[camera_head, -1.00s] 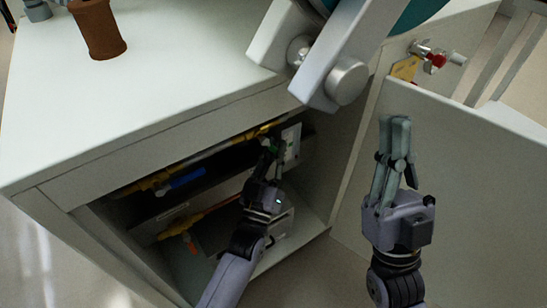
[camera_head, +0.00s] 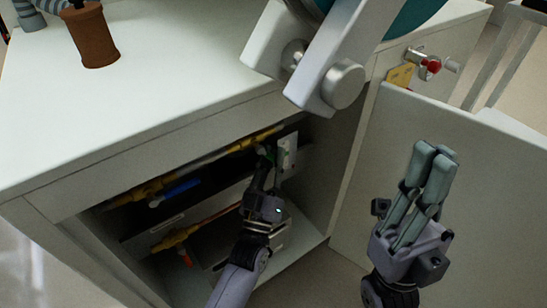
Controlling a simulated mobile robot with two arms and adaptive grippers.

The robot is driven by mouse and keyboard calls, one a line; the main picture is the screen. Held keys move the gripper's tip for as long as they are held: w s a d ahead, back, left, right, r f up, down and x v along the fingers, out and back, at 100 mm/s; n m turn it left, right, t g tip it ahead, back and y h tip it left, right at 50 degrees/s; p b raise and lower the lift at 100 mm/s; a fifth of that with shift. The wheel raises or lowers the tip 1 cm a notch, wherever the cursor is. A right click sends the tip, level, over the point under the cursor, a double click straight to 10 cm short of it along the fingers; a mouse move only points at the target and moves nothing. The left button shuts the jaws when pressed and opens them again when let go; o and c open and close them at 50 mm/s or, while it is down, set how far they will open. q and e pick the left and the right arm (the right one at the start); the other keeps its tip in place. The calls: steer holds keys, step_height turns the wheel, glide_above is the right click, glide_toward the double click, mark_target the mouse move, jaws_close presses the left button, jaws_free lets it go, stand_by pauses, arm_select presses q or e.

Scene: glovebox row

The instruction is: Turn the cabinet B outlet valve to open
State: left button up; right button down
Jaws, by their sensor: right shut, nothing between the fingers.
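Inside the open cabinet, a yellow pipe run (camera_head: 233,146) carries a blue handle (camera_head: 182,187) at left. A small green part (camera_head: 267,152) shows near its right end, beside a pale plate (camera_head: 287,150). I cannot read which valve is the cabinet B outlet. My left gripper (camera_head: 264,162) reaches into the cabinet with its dark fingertips at the green part; contact and finger opening are unclear, and the fingers partly hide that spot. My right gripper (camera_head: 435,155) is shut and empty, pointing up in front of the cabinet door (camera_head: 480,190).
A lower pipe (camera_head: 200,228) with an orange part (camera_head: 187,258) runs below. A red-knobbed fitting (camera_head: 430,66) with a yellow tag (camera_head: 400,75) sits at the cabinet's right side. A brown cylinder (camera_head: 93,38) stands on the white cabinet top (camera_head: 150,85).

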arm_select(q)
steer(key=o, duration=0.3)
steer(key=v, duration=1.2)
